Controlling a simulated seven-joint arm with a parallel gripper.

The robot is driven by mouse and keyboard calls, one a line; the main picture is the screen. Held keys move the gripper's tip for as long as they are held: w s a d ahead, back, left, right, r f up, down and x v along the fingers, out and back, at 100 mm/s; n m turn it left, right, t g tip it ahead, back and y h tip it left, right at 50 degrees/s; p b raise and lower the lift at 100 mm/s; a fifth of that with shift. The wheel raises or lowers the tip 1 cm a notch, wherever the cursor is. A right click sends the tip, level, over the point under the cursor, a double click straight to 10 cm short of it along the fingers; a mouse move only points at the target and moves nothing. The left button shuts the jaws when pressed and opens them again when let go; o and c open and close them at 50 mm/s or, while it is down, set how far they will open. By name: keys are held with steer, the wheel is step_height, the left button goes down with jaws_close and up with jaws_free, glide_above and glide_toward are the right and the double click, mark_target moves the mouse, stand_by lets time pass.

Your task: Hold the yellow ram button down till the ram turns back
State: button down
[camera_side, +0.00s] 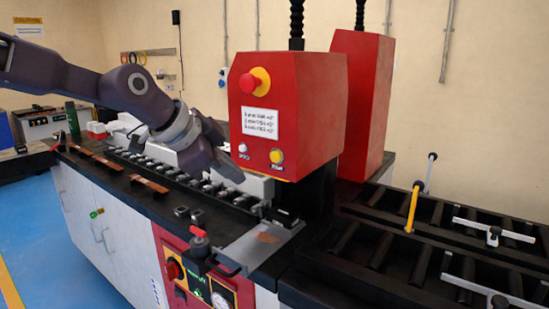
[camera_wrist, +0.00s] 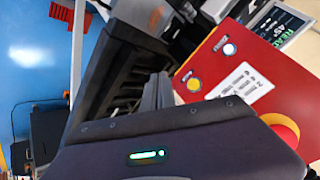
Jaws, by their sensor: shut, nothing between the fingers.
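The yellow ram button (camera_side: 276,156) sits low on the front of the red machine head (camera_side: 300,120). It also shows in the wrist view (camera_wrist: 194,85), unobstructed. My gripper (camera_side: 238,174) is left of and slightly below the button in the side view, apart from it. In the wrist view its shut fingers (camera_wrist: 160,92) point up, left of the button, with nothing between them. A white button (camera_side: 242,148) is left of the yellow one. The ram itself cannot be clearly made out.
A red mushroom stop (camera_side: 255,81) on a yellow base is above the buttons. A display (camera_wrist: 280,25) appears to read READY and 45. Below my gripper is a black rack of tooling (camera_side: 190,180). Copper bars (camera_side: 140,185) lie on the bench at left.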

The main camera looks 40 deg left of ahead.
steer(key=w, duration=0.8)
steer(key=shift+w, duration=0.35)
steer(key=shift+w, duration=0.15)
stand_by(1.9)
steer(key=shift+w, duration=0.25)
steer(key=shift+w, duration=0.45)
stand_by(0.5)
stand_by(2.0)
steer(key=shift+s, duration=3.35)
